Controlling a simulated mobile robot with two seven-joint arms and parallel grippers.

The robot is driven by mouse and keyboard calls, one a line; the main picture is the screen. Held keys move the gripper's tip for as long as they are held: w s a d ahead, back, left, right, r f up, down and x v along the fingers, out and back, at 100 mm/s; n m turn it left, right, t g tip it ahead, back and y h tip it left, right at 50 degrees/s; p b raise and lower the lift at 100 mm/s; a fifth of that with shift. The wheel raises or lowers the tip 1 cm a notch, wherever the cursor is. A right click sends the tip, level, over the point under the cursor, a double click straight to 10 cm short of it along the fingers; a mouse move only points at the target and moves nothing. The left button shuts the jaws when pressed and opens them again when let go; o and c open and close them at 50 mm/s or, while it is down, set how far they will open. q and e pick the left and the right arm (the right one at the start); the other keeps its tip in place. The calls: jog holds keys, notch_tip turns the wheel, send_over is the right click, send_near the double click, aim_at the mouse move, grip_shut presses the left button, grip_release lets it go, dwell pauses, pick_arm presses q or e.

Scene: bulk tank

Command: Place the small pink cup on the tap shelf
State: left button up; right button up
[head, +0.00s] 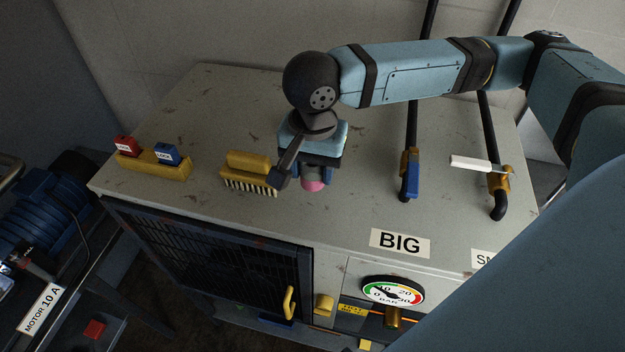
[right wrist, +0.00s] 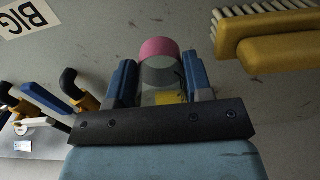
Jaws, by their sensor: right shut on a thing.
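The small pink cup (head: 314,185) shows below my right gripper (head: 312,178), over the tank's grey top. In the right wrist view the cup (right wrist: 159,48) sits between the two blue fingers, its pink end pointing away from the palm. The right gripper (right wrist: 160,80) is shut on it. I cannot tell whether the cup touches the tank top. No tap shelf can be made out with certainty; a brass tap (head: 394,318) shows under the gauge on the front, partly hidden by my blue arm link. My left gripper is not in view.
A yellow brush (head: 248,171) lies just left of the right gripper. Red and blue blocks stand in a yellow holder (head: 152,166) farther left. Two black pipes with blue (head: 412,178) and white (head: 470,163) handles rise at right. The top between brush and pipes is mostly clear.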

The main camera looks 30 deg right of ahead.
aim_at(313, 183)
jog(key=shift+f, duration=1.8)
jog(key=shift+f, duration=0.1)
jog(key=o, duration=0.9)
